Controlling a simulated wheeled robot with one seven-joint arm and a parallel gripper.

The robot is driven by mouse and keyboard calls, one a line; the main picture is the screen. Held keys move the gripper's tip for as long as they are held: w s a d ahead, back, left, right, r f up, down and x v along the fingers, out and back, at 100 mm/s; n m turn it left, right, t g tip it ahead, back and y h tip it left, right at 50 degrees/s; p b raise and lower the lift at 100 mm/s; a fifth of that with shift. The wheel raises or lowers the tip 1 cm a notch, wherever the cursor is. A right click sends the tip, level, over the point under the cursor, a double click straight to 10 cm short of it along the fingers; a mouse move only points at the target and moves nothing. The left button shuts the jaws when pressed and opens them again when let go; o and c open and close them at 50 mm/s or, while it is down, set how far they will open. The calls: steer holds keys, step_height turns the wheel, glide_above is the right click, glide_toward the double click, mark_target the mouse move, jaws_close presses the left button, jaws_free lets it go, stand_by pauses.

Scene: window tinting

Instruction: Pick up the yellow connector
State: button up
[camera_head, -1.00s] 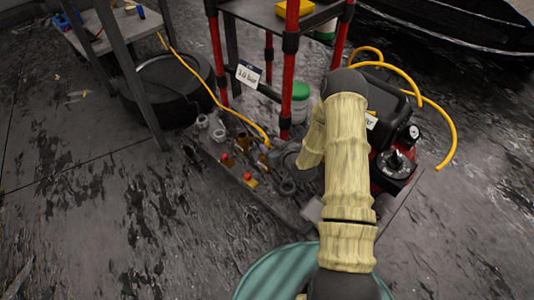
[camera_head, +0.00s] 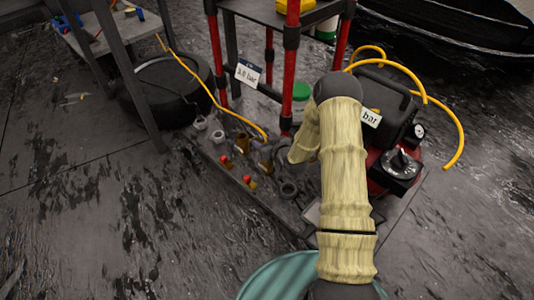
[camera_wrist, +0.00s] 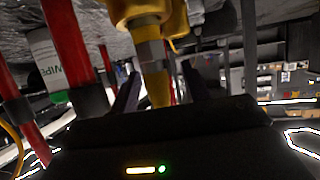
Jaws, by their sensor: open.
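In the wrist view a yellow connector (camera_wrist: 156,88) with a pale grey band and a tapered end sits between the two dark fingers of my gripper (camera_wrist: 160,71). The fingers are open, one on each side of it. I cannot tell whether either finger touches it. Its far end merges with a wider yellow part at the top of the wrist view. In the head view my arm's bent end is over the low plate of fittings, and the gripper itself is hidden. I cannot single out the same connector there among the small brass and yellow fittings (camera_head: 243,143).
Red posts (camera_head: 219,60) of a shelf stand close by, also left in the wrist view (camera_wrist: 68,45). A green-lidded wipes tub (camera_head: 301,91) is behind my arm. A black and red compressor (camera_head: 385,120) stands right. A yellow hose (camera_head: 190,75) runs left. Open floor lies front left.

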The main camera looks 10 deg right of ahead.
stand_by(0.4)
jaws_close()
step_height(320, 180, up, 10)
steer(key=p, duration=0.6)
stand_by(0.5)
